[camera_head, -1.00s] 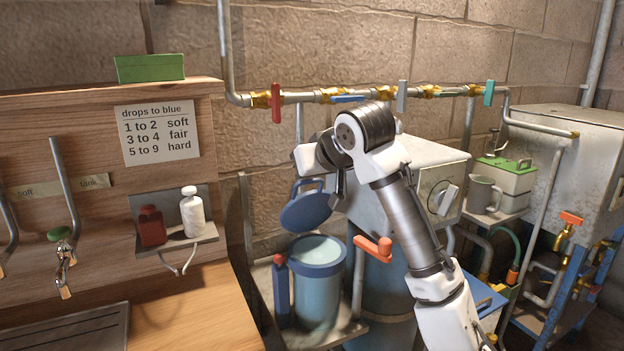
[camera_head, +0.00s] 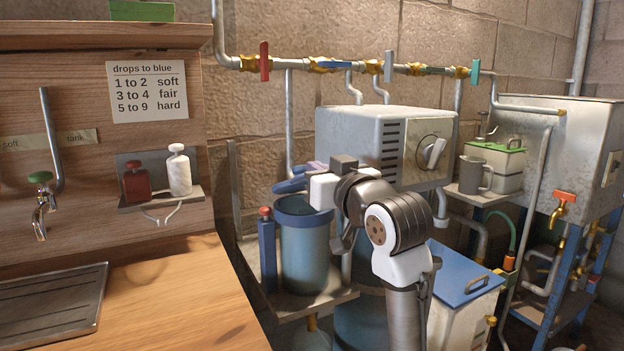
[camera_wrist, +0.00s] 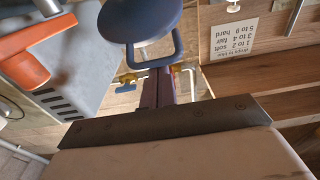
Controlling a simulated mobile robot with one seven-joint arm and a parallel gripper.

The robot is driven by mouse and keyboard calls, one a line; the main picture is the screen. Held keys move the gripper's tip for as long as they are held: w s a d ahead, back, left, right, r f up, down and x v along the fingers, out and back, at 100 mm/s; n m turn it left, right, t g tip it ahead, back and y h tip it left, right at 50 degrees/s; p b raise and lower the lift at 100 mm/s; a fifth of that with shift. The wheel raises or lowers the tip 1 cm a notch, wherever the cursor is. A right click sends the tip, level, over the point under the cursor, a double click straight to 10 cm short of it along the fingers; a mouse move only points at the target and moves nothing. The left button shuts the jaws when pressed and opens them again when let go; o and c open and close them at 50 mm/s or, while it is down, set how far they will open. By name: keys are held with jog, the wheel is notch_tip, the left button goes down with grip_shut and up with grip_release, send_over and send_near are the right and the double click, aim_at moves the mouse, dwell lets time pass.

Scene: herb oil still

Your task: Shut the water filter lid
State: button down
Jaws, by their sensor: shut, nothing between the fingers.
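The water filter is a blue-grey cylinder (camera_head: 305,258) with a dark blue rim, standing on a shelf left of centre in the head view. Its blue lid (camera_head: 290,185) is raised and tilted above the rim, partly hidden by my wrist. A gap shows between lid and rim. In the wrist view, the round lid (camera_wrist: 140,18) and its loop handle (camera_wrist: 178,50) are at the top. My gripper (camera_wrist: 157,76) is shut and empty, with its fingers pointing at the lid's handle side. I cannot tell whether they touch it.
A red-topped blue post (camera_head: 267,245) stands beside the filter. A grey box unit (camera_head: 350,140) is behind my arm, and a pipe with valves (camera_head: 350,67) runs above. A wooden counter (camera_head: 180,300) lies left. A blue-lidded white box (camera_head: 465,275) is to the right.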

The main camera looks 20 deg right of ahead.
notch_tip(320, 180, down, 9)
jog(key=s+t+b, duration=0.2)
jog(key=b, duration=0.4)
jog(key=shift+s+d+t+b, duration=0.2)
jog(key=shift+t+b, duration=0.1)
jog(key=shift+b, duration=0.1)
jog(key=shift+f, duration=0.25)
jog(key=shift+w, duration=0.1)
